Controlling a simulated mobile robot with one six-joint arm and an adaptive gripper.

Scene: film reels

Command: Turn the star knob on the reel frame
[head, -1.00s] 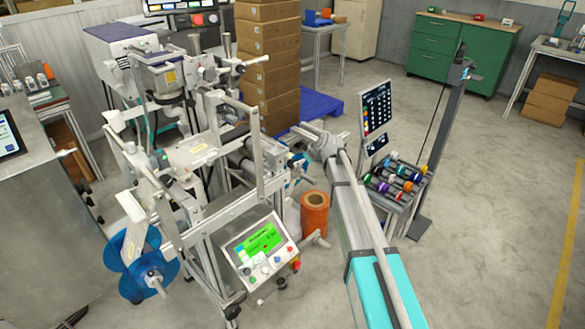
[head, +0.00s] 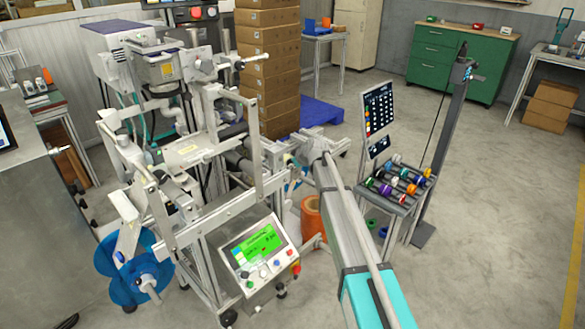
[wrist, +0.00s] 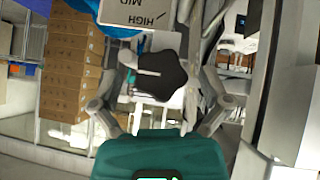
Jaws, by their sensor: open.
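The black star knob (wrist: 163,77) shows in the middle of the wrist view, below a grey plate marked HIGH and MID (wrist: 140,15). My gripper (wrist: 160,58) is open, with one finger on each side of the knob. I cannot tell whether either finger touches it. In the head view the reel frame (head: 195,240) is the grey metal machine at left, with blue reels (head: 118,262) low on its side. My gripper (head: 287,158) is at the right side of that frame. The knob cannot be made out there.
A control panel with a green screen (head: 258,244) is on the frame's front. A stack of cartons (head: 268,65) stands behind. An orange roll (head: 311,212) sits partly behind my arm. A rack of coloured spools (head: 398,182) stands at right.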

